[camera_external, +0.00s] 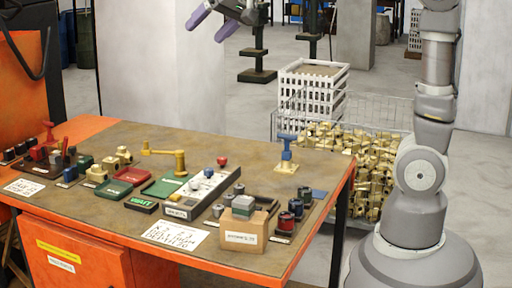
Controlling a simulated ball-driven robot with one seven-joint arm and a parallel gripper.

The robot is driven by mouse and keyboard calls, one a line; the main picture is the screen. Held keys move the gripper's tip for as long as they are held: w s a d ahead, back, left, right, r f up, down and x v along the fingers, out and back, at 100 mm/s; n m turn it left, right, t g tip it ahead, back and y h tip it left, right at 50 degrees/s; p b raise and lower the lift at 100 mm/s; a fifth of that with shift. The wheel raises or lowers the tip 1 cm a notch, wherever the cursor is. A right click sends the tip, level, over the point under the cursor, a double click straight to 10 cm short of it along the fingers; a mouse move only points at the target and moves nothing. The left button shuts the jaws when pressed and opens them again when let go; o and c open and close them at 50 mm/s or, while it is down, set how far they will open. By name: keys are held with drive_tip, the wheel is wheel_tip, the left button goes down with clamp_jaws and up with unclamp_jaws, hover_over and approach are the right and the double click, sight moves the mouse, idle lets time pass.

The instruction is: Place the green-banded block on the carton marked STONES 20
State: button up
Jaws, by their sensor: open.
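A small cardboard carton (246,237) with a white label stands near the front right edge of the table; the label print is too small to read surely. A grey block with a green band (243,206) sits on top of the carton, apparently level. My gripper (206,31) shows at the top of the view, its two purple fingers apart with nothing between them. It is well above and away from the block and carton.
The table (130,222) bears green and red trays, a long grey box (197,190), brass parts and paper sheets. Dark red-topped cylinders (287,221) stand right of the carton. A blue-handled brass tool (286,153) stands at the far right edge. A wire basket of brass pieces (350,160) is behind.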

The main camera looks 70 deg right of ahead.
drive_tip(key=s+r+n+t, duration=0.3)
drive_tip(key=r, duration=0.8)
drive_tip(key=s+a+r+n+t, duration=0.1)
drive_tip(key=s+r+n+t, duration=0.2)
drive_tip(key=r, duration=0.8)
drive_tip(key=shift+s+n, duration=0.6)
drive_tip(key=shift+s, duration=0.15)
drive_tip(key=shift+a, duration=0.1)
wheel_tip(320, 180, down, 6)
drive_tip(key=b, duration=0.6)
drive_tip(key=shift+f, duration=0.15)
